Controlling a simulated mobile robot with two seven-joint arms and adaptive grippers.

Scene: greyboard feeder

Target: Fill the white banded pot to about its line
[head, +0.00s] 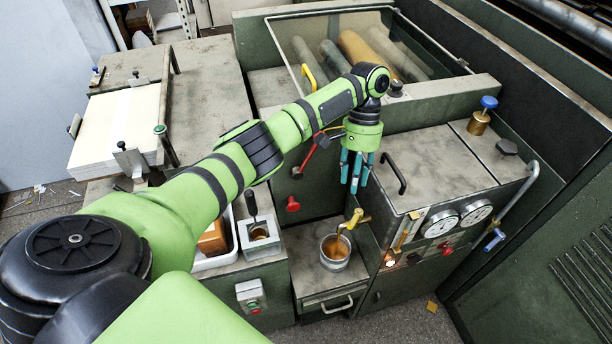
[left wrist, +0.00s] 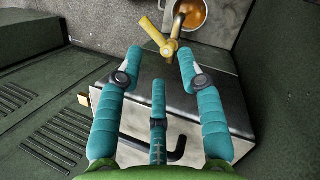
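The pot (head: 335,258), pale grey-white, stands upright on a low drawer cabinet under the spout of a yellow-handled tap (head: 354,219). Brown-orange liquid shows inside it; I cannot make out its line or how the level compares. The pot also shows in the left wrist view (left wrist: 202,22), at the top, partly cut off. The tap's yellow lever (left wrist: 156,38) is just ahead of my fingertips there. My left gripper (head: 354,184) is above and behind the tap, its teal fingers (left wrist: 160,75) spread and empty, apart from the lever. My right gripper is not in view.
A metal tank top with a black bar handle (head: 392,173) lies beside my left gripper. Two dials (head: 457,219) and a bent pipe are on its front right.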

